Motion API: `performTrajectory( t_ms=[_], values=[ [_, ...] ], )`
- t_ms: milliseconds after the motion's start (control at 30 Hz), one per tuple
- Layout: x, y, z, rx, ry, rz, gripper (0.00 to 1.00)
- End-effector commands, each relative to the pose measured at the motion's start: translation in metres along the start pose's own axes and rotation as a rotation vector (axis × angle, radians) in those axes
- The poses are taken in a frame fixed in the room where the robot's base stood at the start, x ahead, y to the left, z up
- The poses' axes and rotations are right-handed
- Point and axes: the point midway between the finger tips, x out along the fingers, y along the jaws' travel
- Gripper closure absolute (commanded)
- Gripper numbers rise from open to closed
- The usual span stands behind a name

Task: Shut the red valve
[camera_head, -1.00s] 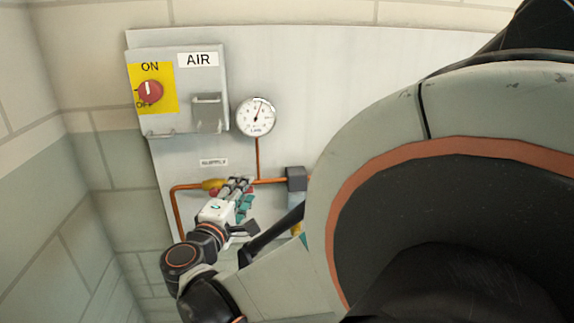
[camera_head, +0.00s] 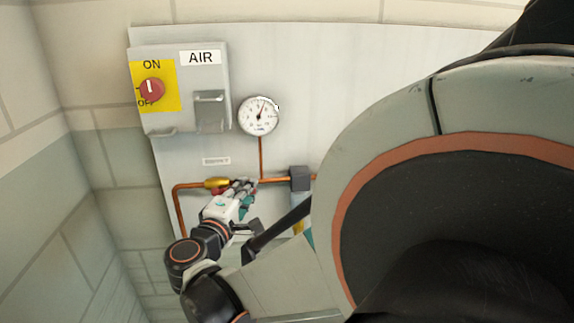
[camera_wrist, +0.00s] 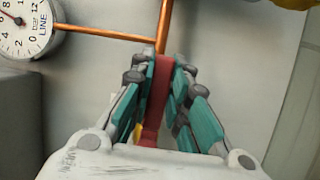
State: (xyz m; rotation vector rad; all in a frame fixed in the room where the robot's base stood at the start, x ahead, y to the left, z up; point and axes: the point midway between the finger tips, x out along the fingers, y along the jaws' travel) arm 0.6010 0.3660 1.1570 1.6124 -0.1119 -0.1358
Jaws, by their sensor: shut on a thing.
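The red valve handle (camera_wrist: 161,92) is a flat lever, seen in the wrist view between my gripper's fingers. It looks roughly in line with the copper pipe behind it. In the head view the brass valve body (camera_head: 216,183) sits on the horizontal pipe under a small label, and only a bit of red shows below it. My gripper (camera_head: 245,187) reaches up to the pipe just right of the valve body. Its teal-padded fingers (camera_wrist: 160,75) are shut on the red handle, one on each side. My fingers hide most of the handle in the head view.
A pressure gauge (camera_head: 259,116) stands above the pipe. A grey AIR box (camera_head: 200,90) with a red ON/OFF knob (camera_head: 152,90) is at upper left. A dark block (camera_head: 299,178) sits on the pipe to the right. My own arm covers the right side.

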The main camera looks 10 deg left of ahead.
Motion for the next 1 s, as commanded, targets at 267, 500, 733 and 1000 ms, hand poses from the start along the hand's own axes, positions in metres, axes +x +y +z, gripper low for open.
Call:
performTrajectory(
  t_ms=[267,500,733,1000],
  values=[
    [-0.001,-0.012,-0.001,0.164,0.0,-0.069,1.0],
    [-0.002,-0.026,-0.005,0.372,-0.001,-0.155,1.0],
    [-0.005,-0.039,-0.011,0.575,-0.001,-0.239,1.0],
    [-0.01,-0.052,-0.022,0.813,-0.001,-0.338,1.0]
  ],
)
